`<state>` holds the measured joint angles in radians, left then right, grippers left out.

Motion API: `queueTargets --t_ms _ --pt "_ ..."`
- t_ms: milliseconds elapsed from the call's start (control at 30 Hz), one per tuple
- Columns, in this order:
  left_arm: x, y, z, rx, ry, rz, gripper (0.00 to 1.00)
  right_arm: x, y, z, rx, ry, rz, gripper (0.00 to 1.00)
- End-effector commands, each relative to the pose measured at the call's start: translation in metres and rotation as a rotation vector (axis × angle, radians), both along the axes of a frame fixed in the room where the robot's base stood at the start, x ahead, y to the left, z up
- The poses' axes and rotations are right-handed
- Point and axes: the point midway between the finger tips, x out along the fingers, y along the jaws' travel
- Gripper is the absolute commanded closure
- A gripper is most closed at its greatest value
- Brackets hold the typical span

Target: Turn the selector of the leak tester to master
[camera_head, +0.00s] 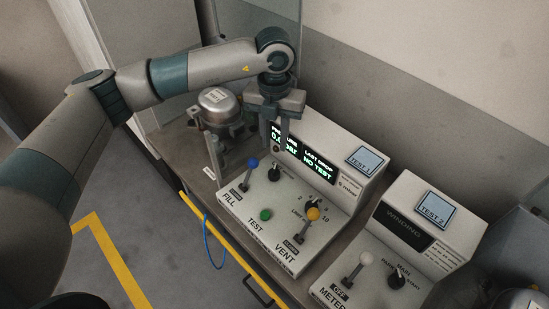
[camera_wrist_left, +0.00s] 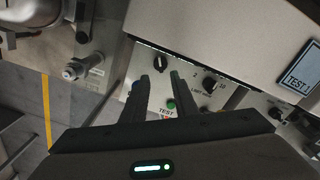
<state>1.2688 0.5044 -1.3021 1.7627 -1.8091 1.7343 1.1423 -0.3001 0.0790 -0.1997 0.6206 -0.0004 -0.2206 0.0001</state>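The leak tester (camera_head: 290,240) is a pale sloped console with FILL, TEST and VENT controls. Its black selector knob (camera_head: 274,174) sits near the blue-tipped lever; the knob also shows in the left wrist view (camera_wrist_left: 160,64). Its pointer direction and small labels are too small to read surely. My left gripper (camera_head: 269,132) points down above the back of the console. In the left wrist view its two fingers (camera_wrist_left: 159,84) are apart and empty, with the selector knob ahead of the gap and apparently not touched. My right gripper is not in view.
A blue lever (camera_head: 252,163), green button (camera_head: 265,214), yellow lever (camera_head: 313,214) and limit knob (camera_head: 311,202) crowd the panel. A metal compressor (camera_head: 217,102) stands behind left. The winding tester (camera_head: 400,240) stands at right. Floor at left is free.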

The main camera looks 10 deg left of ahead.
Motion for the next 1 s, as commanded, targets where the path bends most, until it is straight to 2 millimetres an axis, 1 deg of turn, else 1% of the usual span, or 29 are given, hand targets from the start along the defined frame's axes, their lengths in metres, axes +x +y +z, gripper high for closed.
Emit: queueTargets --t_ms 33,300,500,600,700,1000 --pt "-0.001 0.0 -0.007 0.001 0.003 0.0 0.73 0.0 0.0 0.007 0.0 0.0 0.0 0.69" --pt "-0.001 0.0 -0.055 0.0 0.003 0.0 0.73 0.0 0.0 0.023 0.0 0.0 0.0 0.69" --pt "0.0 0.0 -0.081 0.0 0.001 0.0 0.73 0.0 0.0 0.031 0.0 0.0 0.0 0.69" --pt "-0.001 0.0 -0.09 0.0 0.001 -0.001 0.73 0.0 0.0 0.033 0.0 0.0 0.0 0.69" --pt "0.0 0.0 -0.094 0.0 0.0 -0.001 0.73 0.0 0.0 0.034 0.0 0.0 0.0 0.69" --pt "0.0 0.0 -0.096 0.0 -0.001 -0.001 0.73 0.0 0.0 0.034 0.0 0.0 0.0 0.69"
